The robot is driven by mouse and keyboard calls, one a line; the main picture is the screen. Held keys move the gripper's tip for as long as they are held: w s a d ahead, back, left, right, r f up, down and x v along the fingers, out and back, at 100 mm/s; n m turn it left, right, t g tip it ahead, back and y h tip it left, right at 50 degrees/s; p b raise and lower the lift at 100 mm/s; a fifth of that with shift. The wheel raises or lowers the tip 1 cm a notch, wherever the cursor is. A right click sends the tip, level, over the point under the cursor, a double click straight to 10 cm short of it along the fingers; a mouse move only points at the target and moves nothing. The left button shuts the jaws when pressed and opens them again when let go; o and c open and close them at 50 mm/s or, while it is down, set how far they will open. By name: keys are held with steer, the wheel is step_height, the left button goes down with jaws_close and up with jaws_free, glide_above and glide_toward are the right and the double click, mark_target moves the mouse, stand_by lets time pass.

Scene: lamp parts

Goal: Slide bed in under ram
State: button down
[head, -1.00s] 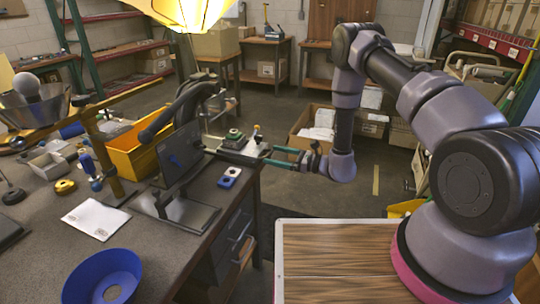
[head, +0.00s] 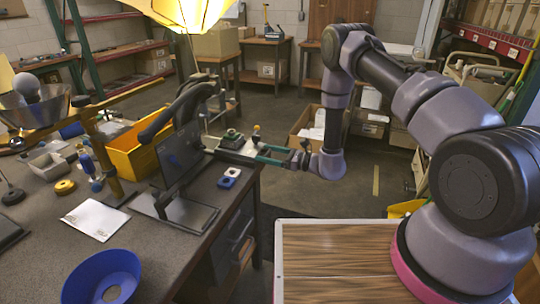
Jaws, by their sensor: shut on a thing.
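The bed appears to be a flat grey plate (head: 238,153) at the right edge of the workbench, by its far corner. A small green and dark block (head: 232,138) sits on it. My gripper (head: 264,154) comes in from the right with its teal fingers at the plate's right end, and it is shut on the plate. The contact is small in the picture. To the left stand a black curved arm (head: 178,112) and an upright dark panel (head: 181,155) on a flat base. I cannot make out clearly which part is the ram.
The workbench (head: 60,235) holds a blue bowl (head: 103,278), a white paper (head: 96,219), a yellow bin (head: 130,152) and a blue-and-white part (head: 229,178). A lit yellow lampshade (head: 190,12) hangs above.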

mark_target(239, 148)
steer(key=x, duration=0.7)
steer(key=shift+s+a+f, duration=0.1)
steer(key=shift+a, duration=0.15)
jaws_free()
steer(key=shift+s+d, duration=0.1)
steer(key=shift+d, duration=0.4)
steer(key=v, duration=0.9)
steer(key=shift+s+d, duration=0.2)
steer(key=shift+d, duration=0.1)
